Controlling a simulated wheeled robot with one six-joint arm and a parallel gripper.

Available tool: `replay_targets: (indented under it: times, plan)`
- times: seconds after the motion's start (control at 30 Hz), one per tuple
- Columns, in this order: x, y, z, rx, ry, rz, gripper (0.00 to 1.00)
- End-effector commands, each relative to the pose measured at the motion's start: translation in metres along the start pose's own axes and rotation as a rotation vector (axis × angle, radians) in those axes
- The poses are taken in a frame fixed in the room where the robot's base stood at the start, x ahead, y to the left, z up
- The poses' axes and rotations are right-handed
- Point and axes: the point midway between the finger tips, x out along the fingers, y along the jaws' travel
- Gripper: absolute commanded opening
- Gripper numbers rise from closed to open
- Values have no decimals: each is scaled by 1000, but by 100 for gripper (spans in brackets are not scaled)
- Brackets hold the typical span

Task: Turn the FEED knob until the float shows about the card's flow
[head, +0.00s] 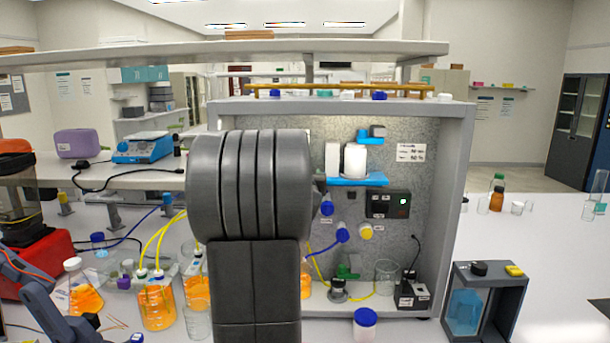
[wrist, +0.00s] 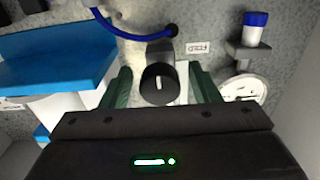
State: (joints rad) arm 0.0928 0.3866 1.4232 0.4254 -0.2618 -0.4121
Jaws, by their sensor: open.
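A black knob (wrist: 158,85) with a white pointer line shows in the wrist view. My gripper (wrist: 160,70) is open, with one green finger on each side of the knob and visible gaps between. In the head view my arm hides the gripper and the knob. A white card (head: 411,152) with writing hangs on the grey panel, too small to read. The float is not visible in either view.
A blue shelf (wrist: 55,65) is close on the left in the wrist view, with a blue tube (wrist: 120,32) above the knob. A round white dial (wrist: 245,90) is to the right. Orange-filled flasks (head: 158,306) stand on the bench at left in the head view.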

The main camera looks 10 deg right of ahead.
Motion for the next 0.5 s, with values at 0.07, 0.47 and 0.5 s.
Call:
replay_targets:
  times: [0.07, 0.47, 0.5]
  plan:
    - [0, 0, 0, 0, 0, 0, 56]
    - [0, 0, 0, 0, 0, 0, 12]
    - [0, 0, 0, 1, 0, 0, 12]
